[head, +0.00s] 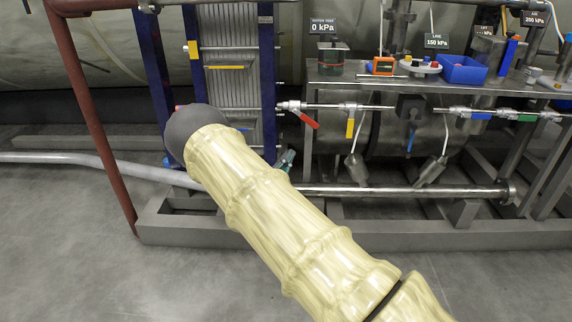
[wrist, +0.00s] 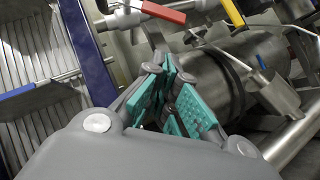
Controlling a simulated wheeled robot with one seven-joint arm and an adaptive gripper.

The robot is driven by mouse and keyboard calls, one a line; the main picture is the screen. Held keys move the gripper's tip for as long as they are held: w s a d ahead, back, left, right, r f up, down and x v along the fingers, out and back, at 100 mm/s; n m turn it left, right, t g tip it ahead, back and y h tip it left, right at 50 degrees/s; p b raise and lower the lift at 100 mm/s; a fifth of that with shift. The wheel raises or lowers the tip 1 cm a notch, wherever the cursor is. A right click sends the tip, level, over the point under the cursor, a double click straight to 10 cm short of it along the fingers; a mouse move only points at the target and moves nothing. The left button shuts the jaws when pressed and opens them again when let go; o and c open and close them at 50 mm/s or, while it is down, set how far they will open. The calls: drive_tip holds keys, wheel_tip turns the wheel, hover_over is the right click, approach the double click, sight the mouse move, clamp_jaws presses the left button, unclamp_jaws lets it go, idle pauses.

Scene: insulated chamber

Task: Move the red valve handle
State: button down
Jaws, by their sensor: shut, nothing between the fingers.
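The red valve handle (head: 309,120) hangs slanting down to the right from a pale valve on the horizontal pipe, just right of the blue-framed plate stack. In the wrist view the red handle (wrist: 163,12) is at the top, beyond the fingers. My gripper (head: 287,160) is below and left of the handle in the head view, partly hidden behind my arm. In the wrist view my gripper (wrist: 178,98) shows teal finger pads close together, with nothing held. The fingers appear apart from the handle.
A yellow handle (head: 350,128) and a blue handle (head: 411,138) hang farther right on the same pipe. The blue-framed plate stack (head: 267,80) stands left of the handle. A metal cylinder (wrist: 205,75) lies behind the fingers. A low pipe (head: 400,190) runs along the frame.

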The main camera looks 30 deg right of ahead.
sight(305, 118)
drive_tip(key=w+d+r+b, duration=0.1)
drive_tip(key=d+r+b, duration=0.2)
drive_tip(key=d+r, duration=0.3)
drive_tip(key=shift+d+r, duration=0.25)
drive_tip(key=shift+r, duration=0.05)
idle(0.3)
